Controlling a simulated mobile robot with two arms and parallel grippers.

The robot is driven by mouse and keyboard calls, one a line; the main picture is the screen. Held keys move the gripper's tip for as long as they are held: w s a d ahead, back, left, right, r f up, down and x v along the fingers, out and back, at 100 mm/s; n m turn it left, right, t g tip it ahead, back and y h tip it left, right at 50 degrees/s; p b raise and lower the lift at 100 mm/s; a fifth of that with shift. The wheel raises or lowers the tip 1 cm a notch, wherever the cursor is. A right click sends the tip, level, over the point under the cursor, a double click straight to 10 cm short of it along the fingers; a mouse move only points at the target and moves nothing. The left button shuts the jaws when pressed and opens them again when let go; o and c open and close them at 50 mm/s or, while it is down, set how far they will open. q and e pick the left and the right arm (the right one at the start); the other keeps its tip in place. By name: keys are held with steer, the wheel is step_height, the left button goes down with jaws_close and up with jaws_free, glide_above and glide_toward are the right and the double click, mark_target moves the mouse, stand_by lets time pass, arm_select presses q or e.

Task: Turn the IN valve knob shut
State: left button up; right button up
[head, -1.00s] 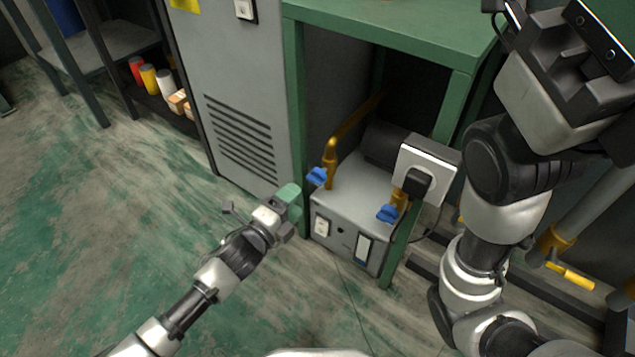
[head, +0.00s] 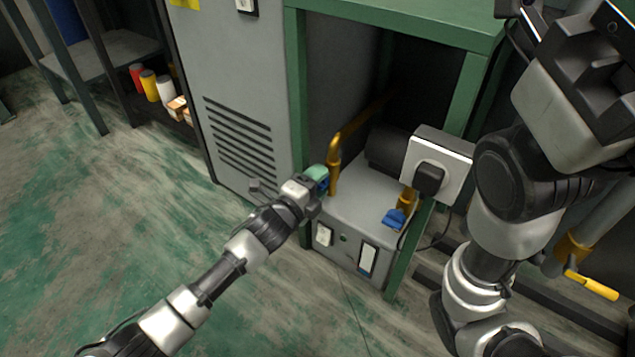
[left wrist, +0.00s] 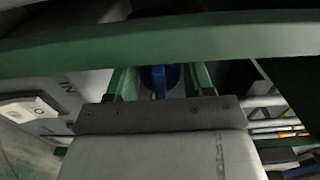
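The IN valve knob (head: 323,186) is blue and sits on the left pipe of the grey machine, mostly hidden by my left gripper (head: 318,176) in the head view. In the left wrist view the blue knob (left wrist: 159,78) shows between the two green fingers of my left gripper (left wrist: 162,80), with small gaps beside it. The letters "IN" (left wrist: 69,88) show on the casing to the left. The fingers are open around the knob. My right gripper (head: 525,20) is high at the upper right, partly cut off, and its opening is unclear.
A second blue knob (head: 394,218) sits on the machine's right pipe, below a white box with a black plug (head: 429,179). The grey machine (head: 362,205) stands under a green bench (head: 400,20), whose legs flank it. The floor to the left is clear.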

arm_select(q)
steer(key=c, duration=0.5)
steer(key=shift+r+n+p, duration=0.15)
steer(key=shift+n+p, duration=0.15)
steer(key=shift+p, duration=0.35)
steer(key=shift+n+p, duration=0.4)
steer(key=shift+f, duration=0.2)
steer(key=o, duration=0.9)
steer(key=shift+c, duration=0.2)
